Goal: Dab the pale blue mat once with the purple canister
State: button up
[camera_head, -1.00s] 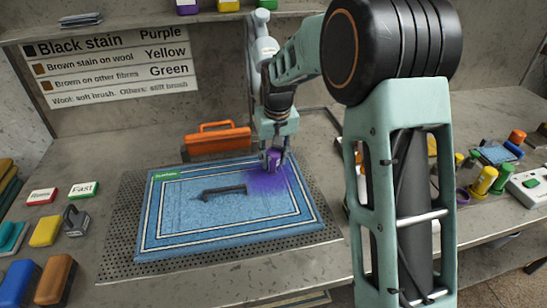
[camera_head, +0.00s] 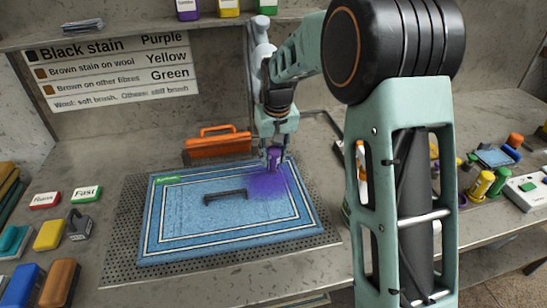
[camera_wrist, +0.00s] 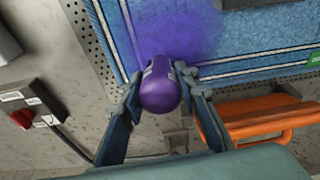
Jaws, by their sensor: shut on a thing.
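The purple canister (camera_wrist: 160,92) is held between the two fingers of my gripper (camera_wrist: 160,100) in the wrist view. In the head view the canister (camera_head: 274,157) is at the far right corner of the pale blue mat (camera_head: 180,215). My gripper (camera_head: 273,150) is shut on it. A hazy purple patch (camera_head: 268,185) covers the mat around and in front of the canister; it also shows in the wrist view (camera_wrist: 195,35). I cannot tell whether the canister touches the mat. A dark bracket-shaped mark or piece (camera_head: 225,195) is in the mat's middle.
The mat lies on a perforated dark board (camera_head: 122,255). An orange tool (camera_head: 218,142) stands just behind it. Sponges and brushes (camera_head: 50,236) are on the left. Several coloured canisters (camera_head: 480,183) stand on the right beyond my arm. A stain chart (camera_head: 115,65) hangs on the wall.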

aim_at(274, 147)
jog(key=shift+r+p, duration=1.35)
jog(key=shift+r, duration=0.9)
